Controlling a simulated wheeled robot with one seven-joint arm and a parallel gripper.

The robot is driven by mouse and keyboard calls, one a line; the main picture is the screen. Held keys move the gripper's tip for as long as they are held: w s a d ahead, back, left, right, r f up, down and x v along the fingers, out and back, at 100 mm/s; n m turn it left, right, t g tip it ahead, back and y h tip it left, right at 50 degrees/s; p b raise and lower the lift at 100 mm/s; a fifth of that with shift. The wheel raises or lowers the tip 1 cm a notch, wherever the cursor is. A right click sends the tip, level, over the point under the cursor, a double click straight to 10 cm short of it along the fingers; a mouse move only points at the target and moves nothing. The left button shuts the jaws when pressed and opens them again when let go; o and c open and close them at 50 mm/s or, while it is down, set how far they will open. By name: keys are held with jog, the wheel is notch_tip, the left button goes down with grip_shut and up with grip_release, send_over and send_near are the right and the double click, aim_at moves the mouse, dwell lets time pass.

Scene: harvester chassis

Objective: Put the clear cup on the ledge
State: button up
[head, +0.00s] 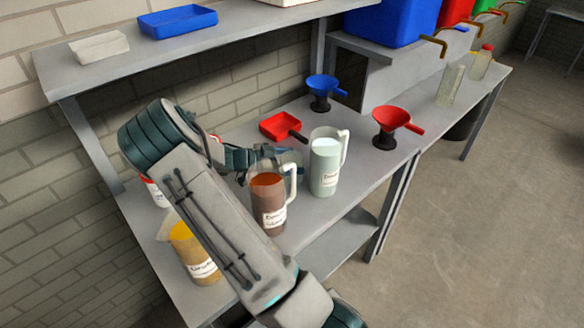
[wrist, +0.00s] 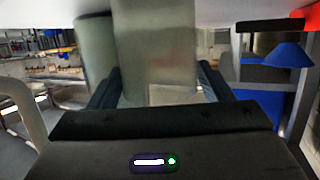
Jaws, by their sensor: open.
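A clear, see-through cup (head: 291,157) stands on the bench behind the brown-filled jug, partly hidden by the jug and my gripper. My gripper (head: 268,156) reaches in from the left at the cup. In the wrist view, which looks upside down, my open gripper (wrist: 155,85) has one finger on each side of a pale translucent body, likely the cup (wrist: 155,45). I cannot tell whether the fingers touch it. A grey shelf (head: 100,72) above the bench, possibly the ledge, carries a blue tray (head: 178,22) and a pale block (head: 99,48).
A brown-filled jug (head: 268,200), a pale-filled jug (head: 325,165) and a yellow-filled container (head: 192,250) stand close around my arm. A red scoop (head: 280,127), a blue funnel (head: 321,90) and a red funnel (head: 391,122) are farther along. Bare bench (head: 350,205) shows at the front right.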

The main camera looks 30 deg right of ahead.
jog(key=shift+s+d+f, duration=0.1)
jog(key=shift+d, duration=0.25)
jog(key=c, duration=0.8)
jog(key=shift+c, duration=0.2)
